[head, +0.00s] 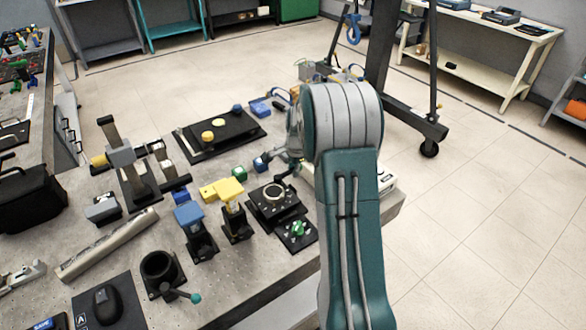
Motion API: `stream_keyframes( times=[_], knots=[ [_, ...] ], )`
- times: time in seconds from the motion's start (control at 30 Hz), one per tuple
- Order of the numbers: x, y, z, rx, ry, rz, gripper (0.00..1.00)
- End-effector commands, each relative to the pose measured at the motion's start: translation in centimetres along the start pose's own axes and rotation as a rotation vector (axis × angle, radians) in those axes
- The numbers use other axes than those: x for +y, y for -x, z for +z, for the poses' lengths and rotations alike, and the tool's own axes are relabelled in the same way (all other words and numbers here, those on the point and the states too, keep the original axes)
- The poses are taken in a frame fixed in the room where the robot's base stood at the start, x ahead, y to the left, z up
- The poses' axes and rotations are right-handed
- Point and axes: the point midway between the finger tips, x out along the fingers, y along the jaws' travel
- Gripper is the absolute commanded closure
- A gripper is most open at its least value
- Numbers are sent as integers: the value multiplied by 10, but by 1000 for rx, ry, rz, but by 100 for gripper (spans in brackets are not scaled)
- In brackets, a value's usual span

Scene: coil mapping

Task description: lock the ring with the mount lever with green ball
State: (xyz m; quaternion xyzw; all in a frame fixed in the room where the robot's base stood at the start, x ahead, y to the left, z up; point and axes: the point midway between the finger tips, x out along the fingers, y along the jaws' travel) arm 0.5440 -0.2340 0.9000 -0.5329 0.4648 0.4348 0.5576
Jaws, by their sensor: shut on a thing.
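A pale ring (275,194) lies on a square black mount (263,211) near the right part of the bench. A lever with a teal-green ball (195,298) sticks out from a round black holder (161,268) at the front of the bench. Another small green part (298,229) sits on a black plate just in front of the ring's mount. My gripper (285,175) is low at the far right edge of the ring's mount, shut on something. My arm and the small size hide what its fingers hold and whether they touch the ring.
Yellow (232,221) and blue (189,214) fixtures stand close left of the ring's mount. Green (240,173) and blue (261,163) blocks lie behind it. A black plate with yellow knobs (220,136) is farther back. Floor is open to the right.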

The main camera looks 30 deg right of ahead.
Motion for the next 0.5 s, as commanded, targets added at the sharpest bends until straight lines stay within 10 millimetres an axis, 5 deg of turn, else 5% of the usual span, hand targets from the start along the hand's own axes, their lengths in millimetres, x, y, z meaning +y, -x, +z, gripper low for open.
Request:
stream_keyframes(
  times=[0.17, 0.2, 0.27, 0.3, 0.5],
  knots=[
    [0, 0, 0, 0, -1, -1, 100],
    [0, 0, 0, 0, -1, -1, 74],
    [0, 0, 0, 0, -1, -1, 47],
    [0, 0, 0, 0, 0, -1, 43],
    [0, 0, 0, 0, 0, 0, 43]
  ],
)
